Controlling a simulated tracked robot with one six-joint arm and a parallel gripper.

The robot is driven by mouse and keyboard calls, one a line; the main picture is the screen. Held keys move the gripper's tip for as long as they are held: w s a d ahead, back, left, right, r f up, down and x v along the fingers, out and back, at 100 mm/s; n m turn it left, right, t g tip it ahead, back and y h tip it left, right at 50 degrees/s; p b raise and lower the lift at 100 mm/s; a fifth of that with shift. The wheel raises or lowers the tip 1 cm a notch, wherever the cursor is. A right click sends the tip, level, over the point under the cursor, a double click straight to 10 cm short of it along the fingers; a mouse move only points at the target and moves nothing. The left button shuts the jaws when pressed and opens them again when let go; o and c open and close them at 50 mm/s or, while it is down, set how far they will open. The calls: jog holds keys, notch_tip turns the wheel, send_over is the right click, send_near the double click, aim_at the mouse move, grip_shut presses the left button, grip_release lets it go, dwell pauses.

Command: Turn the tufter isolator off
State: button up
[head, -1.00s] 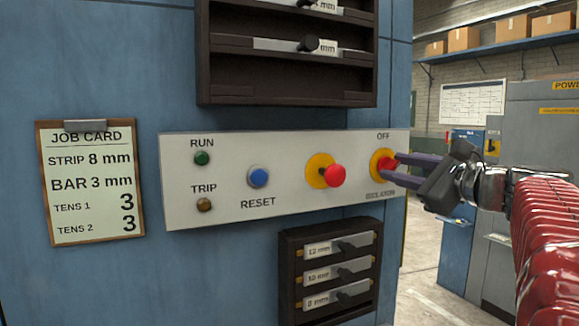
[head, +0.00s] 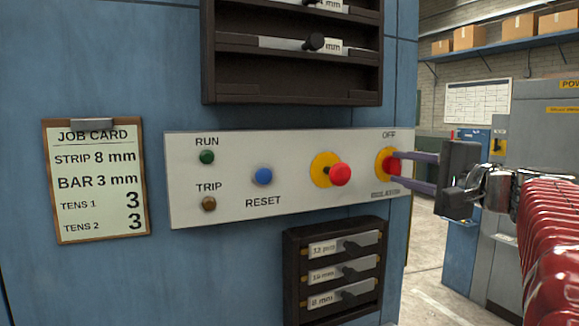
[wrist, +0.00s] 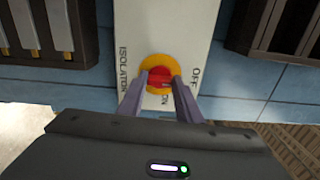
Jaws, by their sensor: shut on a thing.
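The isolator is a red knob on a yellow disc (head: 383,158) at the right end of the white control panel. OFF is printed above it and ISOLATOR below it. My gripper (head: 391,167) reaches it from the right, with its two fingers shut on the red knob. In the wrist view the red knob (wrist: 160,77) sits between the fingertips, with OFF to the right, ISOLATOR to the left and ON partly hidden below. The fingers cover the knob's sides, so I cannot tell exactly which way it points.
A second red button (head: 341,174) on a yellow disc is close to the left. A blue RESET button (head: 262,176), RUN and TRIP lamps and a job card (head: 97,180) lie further left. Racks of labelled bars (head: 333,270) sit above and below the panel.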

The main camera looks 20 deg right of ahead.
jog(key=shift+a+f+n, duration=0.1)
jog(key=shift+f+n, duration=0.2)
jog(key=shift+n, duration=0.1)
jog(key=o, duration=1)
jog(key=shift+r, duration=0.2)
jog(key=shift+o, duration=0.2)
jog(key=shift+s, duration=0.15)
jog(key=s, duration=1.3)
jog(key=shift+s+d, duration=0.2)
jog(key=shift+s, duration=0.05)
jog(key=shift+f, duration=0.1)
